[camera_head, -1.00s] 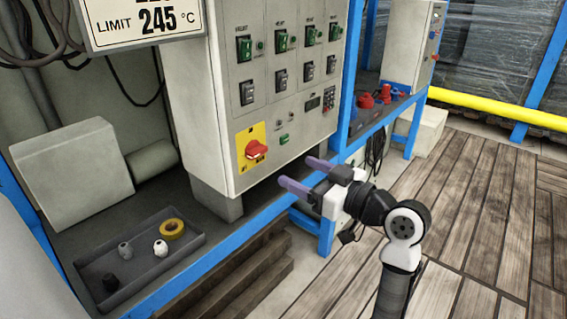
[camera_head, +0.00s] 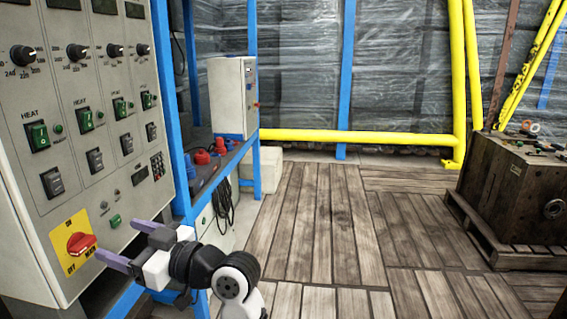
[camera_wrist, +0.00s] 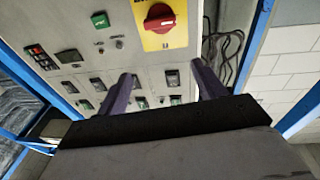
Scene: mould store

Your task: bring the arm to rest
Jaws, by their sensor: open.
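My gripper (camera_head: 122,244) is at the lower left of the head view, in front of the grey control cabinet (camera_head: 20,190). Its two purple-grey fingers are apart with nothing between them. A red rotary switch (camera_head: 80,244) on a yellow plate is just left of the fingertips; I cannot tell the exact gap. In the wrist view the open fingers (camera_wrist: 165,85) point towards the panel, with the red switch (camera_wrist: 159,17) at the top. My arm is bent and comes up from the bottom of the head view.
A blue frame (camera_head: 181,130) with a shelf of red and blue parts stands right of the cabinet. A small grey box (camera_head: 232,98) is behind it. A yellow rail (camera_head: 350,138) crosses the back. A dark mould block (camera_head: 515,190) sits on a pallet at right. The plank floor between is clear.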

